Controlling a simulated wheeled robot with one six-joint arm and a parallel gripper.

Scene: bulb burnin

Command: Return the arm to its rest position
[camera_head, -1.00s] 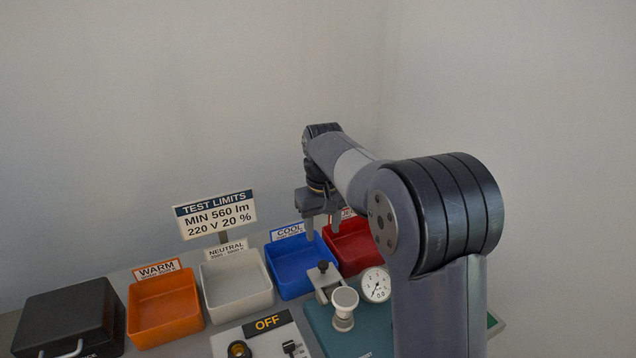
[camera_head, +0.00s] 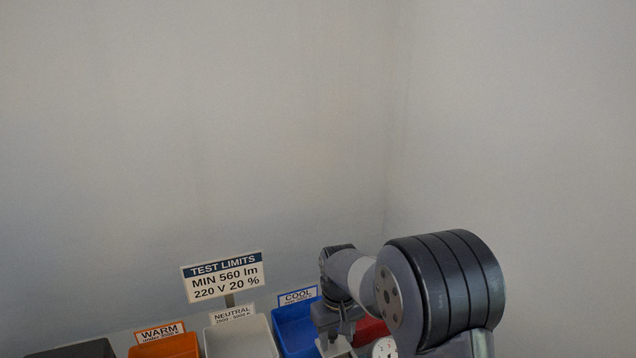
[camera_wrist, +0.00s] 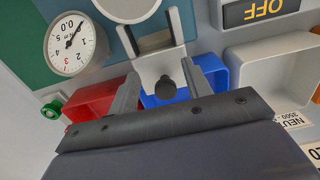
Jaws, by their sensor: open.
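My gripper (camera_wrist: 165,93) is open in the wrist view, its two fingers spread with no object held between them. Behind the fingers in that view are a grey bracket with a dark knob (camera_wrist: 165,86) and the blue bin (camera_wrist: 180,97). In the head view my gripper (camera_head: 335,338) hangs at the lower right, in front of the blue COOL bin (camera_head: 292,325) and the red bin (camera_head: 370,330). Its fingertips are partly cut off by the lower edge there. My arm bends down from the right.
Orange WARM (camera_head: 165,347) and white NEUTRAL (camera_head: 240,338) bins stand left of the blue one. A test limits sign (camera_head: 224,276) rises behind them. A dial gauge (camera_wrist: 72,43) and an OFF panel (camera_wrist: 265,10) lie close to the gripper. The wall above is bare.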

